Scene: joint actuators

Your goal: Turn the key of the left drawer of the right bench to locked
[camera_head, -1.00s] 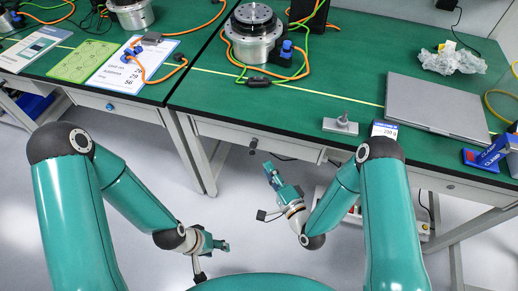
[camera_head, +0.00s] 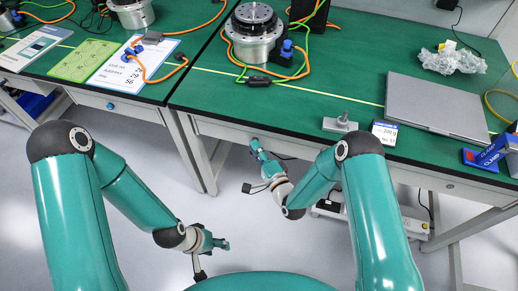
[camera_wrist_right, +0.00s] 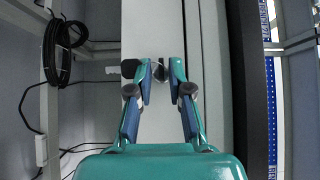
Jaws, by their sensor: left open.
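The right bench (camera_head: 350,98) has a green top, and its left drawer (camera_head: 298,151) has a pale front below the edge. My right gripper (camera_head: 257,148) is up against this drawer front and hides the lock in the head view. In the right wrist view, the small metal key and lock (camera_wrist_right: 158,71) sit between the fingertips of my right gripper (camera_wrist_right: 160,82). The fingers are apart, with a gap on both sides of the key; I cannot tell its turned position. My left gripper (camera_head: 221,243) is open and empty, low over the floor, away from the benches.
The left bench (camera_head: 150,93) stands beside the right one. On the right bench are a round actuator (camera_head: 253,38) with cables, a laptop (camera_head: 438,105), a small metal part (camera_head: 341,124) and a blue clamp (camera_head: 490,155). Black cable (camera_wrist_right: 60,50) hangs beside the drawer in the wrist view.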

